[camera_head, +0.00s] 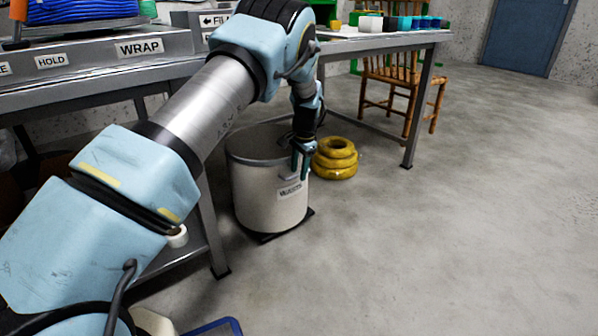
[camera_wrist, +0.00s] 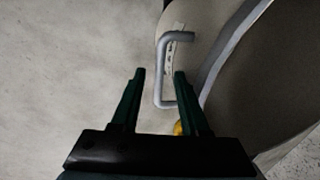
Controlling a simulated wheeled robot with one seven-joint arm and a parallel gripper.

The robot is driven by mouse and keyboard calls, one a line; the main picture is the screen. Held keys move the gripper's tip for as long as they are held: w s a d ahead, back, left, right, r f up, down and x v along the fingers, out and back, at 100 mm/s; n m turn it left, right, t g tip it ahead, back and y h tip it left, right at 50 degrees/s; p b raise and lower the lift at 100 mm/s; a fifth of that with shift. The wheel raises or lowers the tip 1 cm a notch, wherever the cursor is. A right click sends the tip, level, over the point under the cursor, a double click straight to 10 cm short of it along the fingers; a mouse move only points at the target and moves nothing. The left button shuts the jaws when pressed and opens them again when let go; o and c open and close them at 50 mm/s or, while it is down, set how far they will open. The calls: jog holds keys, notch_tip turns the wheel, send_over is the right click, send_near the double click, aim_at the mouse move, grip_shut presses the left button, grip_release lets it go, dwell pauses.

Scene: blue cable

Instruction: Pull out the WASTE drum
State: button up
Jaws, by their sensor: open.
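The WASTE drum (camera_head: 262,199) is a cream cylinder with a grey rim and a label on its front. It stands on a dark low base under the table in the head view. Its grey bar handle (camera_wrist: 161,70) shows in the wrist view, on the drum wall (camera_wrist: 203,30). My gripper (camera_head: 302,172) points down at the drum's front right side, near the handle. In the wrist view my gripper (camera_wrist: 158,75) is open, with the handle between or just beyond its two fingers. I cannot tell whether a finger touches it.
A stack of yellow rings (camera_head: 336,158) lies on the floor right of the drum. A metal table leg (camera_head: 418,110) and a wooden chair (camera_head: 402,85) stand farther right. A workbench (camera_head: 100,75) is at the left. The floor (camera_head: 430,240) in front and to the right is clear.

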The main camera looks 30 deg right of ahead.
grip_shut()
dwell(0.3)
dwell(1.1)
